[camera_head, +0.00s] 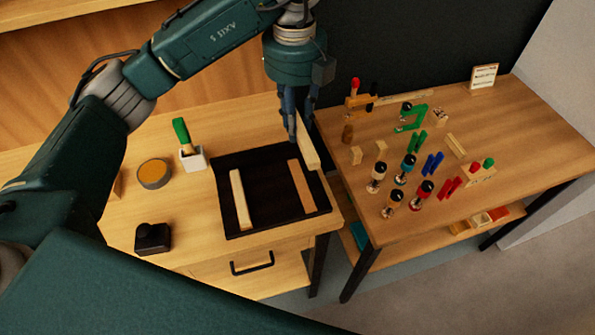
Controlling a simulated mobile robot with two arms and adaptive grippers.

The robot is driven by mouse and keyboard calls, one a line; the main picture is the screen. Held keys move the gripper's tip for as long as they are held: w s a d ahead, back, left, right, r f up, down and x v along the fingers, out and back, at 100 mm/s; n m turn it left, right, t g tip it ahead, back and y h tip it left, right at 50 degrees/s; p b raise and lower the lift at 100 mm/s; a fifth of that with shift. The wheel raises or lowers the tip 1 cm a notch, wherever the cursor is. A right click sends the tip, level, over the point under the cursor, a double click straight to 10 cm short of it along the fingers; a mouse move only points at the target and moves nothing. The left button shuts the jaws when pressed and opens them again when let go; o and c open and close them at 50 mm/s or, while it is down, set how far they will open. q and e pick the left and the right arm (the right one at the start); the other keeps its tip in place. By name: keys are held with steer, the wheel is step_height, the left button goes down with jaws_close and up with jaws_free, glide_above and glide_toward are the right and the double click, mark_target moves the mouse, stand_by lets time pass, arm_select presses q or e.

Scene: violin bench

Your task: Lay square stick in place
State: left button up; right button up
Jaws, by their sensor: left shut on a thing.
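My left gripper (293,132) points down over the far right part of the black mat (266,172). It is shut on a pale wooden stick (308,152), held at the mat's right edge. I cannot tell whether the stick touches the mat. A pale stick (241,198) lies on the mat's left side. A browner stick (302,187) lies on its right side, just in front of the held one. Which of them is the square stick I cannot tell. My right gripper is out of view.
A round tin (154,173), a white holder (193,159) with a green-handled brush and a black block (152,238) stand left of the mat. The right table (497,137) carries several clamps, pegs and small wooden pieces. A gap separates the tables at the front.

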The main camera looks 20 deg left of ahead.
arm_select(q)
steer(key=p, duration=0.2)
glide_above(296, 177)
step_height(296, 177, down, 10)
steer(key=shift+f, duration=0.75)
step_height(296, 177, down, 4)
steer(key=shift+r+p, duration=0.1)
steer(key=shift+p, duration=0.45)
steer(key=shift+f, duration=0.25)
steer(key=o, duration=1)
steer(key=shift+c, duration=0.2)
steer(key=shift+r, duration=0.1)
